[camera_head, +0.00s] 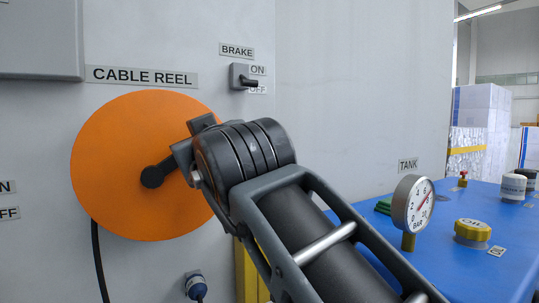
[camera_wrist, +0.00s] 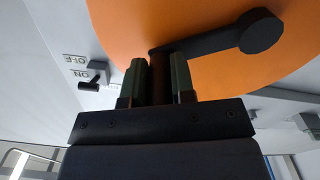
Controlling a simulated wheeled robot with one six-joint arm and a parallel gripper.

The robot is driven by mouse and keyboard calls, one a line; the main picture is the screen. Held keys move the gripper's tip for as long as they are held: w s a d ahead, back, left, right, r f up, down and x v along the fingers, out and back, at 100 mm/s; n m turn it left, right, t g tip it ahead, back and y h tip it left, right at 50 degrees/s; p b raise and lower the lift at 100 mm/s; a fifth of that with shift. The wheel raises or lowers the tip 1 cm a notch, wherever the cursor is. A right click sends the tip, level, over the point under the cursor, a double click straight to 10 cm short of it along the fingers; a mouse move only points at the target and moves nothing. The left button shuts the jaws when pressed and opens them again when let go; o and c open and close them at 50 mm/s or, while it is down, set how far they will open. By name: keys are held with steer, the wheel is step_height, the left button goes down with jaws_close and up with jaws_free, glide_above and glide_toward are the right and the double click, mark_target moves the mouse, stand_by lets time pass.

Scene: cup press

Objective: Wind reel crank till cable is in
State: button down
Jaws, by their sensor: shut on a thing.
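The orange cable reel (camera_head: 115,160) is a large disc on the grey wall under a CABLE REEL label. Its black crank (camera_head: 166,168) runs from the hub up and right to my gripper (camera_head: 190,148). In the wrist view, the dark crank handle (camera_wrist: 160,72) stands between the two green fingers of my gripper (camera_wrist: 159,84), which is shut on it. The crank's hub (camera_wrist: 261,31) shows at the upper right there. The black cable (camera_head: 99,262) hangs from the reel's lower left and leaves the picture at the bottom; its end is out of view.
A brake switch (camera_head: 242,77) with ON and OFF labels is right of the reel; its lever points right, its setting unclear. A grey box (camera_head: 40,38) is at upper left. A blue bench (camera_head: 455,245) at right carries a pressure gauge (camera_head: 413,204) and yellow knob (camera_head: 472,233).

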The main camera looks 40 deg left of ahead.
steer(key=shift+f, duration=0.1)
stand_by(0.3)
steer(key=c, duration=1)
jaws_free()
steer(key=shift+s+d, duration=0.1)
steer(key=shift+d, duration=0.15)
steer(key=shift+b+v, duration=3.35)
steer(key=shift+v, duration=3.3)
steer(key=shift+c, duration=0.2)
